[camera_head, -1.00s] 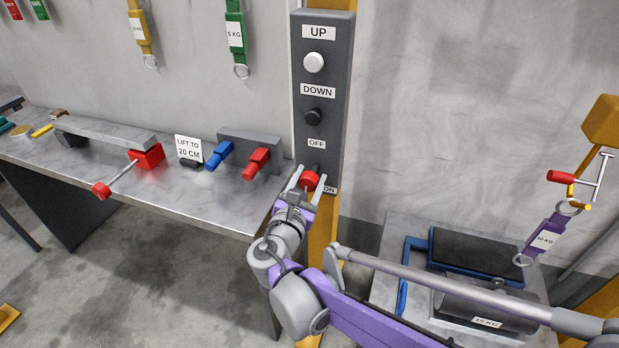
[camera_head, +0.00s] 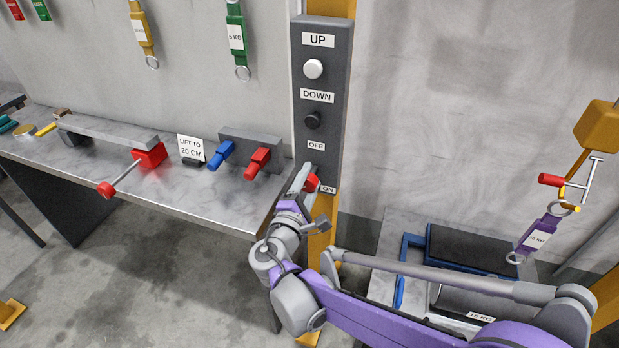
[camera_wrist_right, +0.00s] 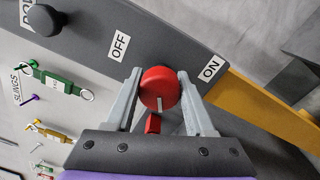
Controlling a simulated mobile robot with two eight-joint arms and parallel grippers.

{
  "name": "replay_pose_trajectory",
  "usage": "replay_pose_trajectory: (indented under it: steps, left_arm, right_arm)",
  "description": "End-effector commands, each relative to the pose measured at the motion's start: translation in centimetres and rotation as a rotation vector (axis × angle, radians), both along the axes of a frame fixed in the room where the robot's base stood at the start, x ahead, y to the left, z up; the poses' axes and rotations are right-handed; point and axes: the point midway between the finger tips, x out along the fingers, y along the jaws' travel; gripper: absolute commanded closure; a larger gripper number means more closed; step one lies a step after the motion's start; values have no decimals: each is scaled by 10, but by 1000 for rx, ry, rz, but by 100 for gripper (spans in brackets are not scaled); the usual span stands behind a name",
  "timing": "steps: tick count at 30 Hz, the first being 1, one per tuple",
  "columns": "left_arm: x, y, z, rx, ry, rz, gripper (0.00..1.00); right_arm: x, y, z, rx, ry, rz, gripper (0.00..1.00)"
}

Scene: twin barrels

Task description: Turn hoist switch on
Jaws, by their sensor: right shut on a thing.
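The hoist panel (camera_head: 338,70) is a dark upright box on a yellow post, with labels UP, DOWN, OFF and ON. The red hoist switch (camera_head: 312,183) sits low on it, between the OFF label (camera_head: 316,146) and the ON label (camera_head: 328,189). My right gripper (camera_head: 307,176) is at the switch, shut on it. In the right wrist view the fingers (camera_wrist_right: 159,76) lie on both sides of the red knob (camera_wrist_right: 158,86), with a small white mark on its face. The gripper partly covers the switch in the head view. My left gripper is not in view.
A white button (camera_head: 313,69) and a black button (camera_head: 312,120) are above the switch. The workbench (camera_head: 215,200) to the left carries blue and red handles. A hook with a purple sling (camera_head: 537,236) hangs at right above a weight on a platform.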

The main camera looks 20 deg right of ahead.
Motion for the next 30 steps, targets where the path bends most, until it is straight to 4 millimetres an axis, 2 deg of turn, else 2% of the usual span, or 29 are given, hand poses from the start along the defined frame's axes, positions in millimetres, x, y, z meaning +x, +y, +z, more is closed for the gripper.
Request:
replay_pose_trajectory:
  steps: [15, 30]
  left_arm:
    - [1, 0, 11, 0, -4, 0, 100]
    - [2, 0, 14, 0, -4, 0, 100]
  right_arm:
    - [0, 0, 0, 350, -236, 0, 100]
    - [0, 0, -1, 471, -317, -1, 100]
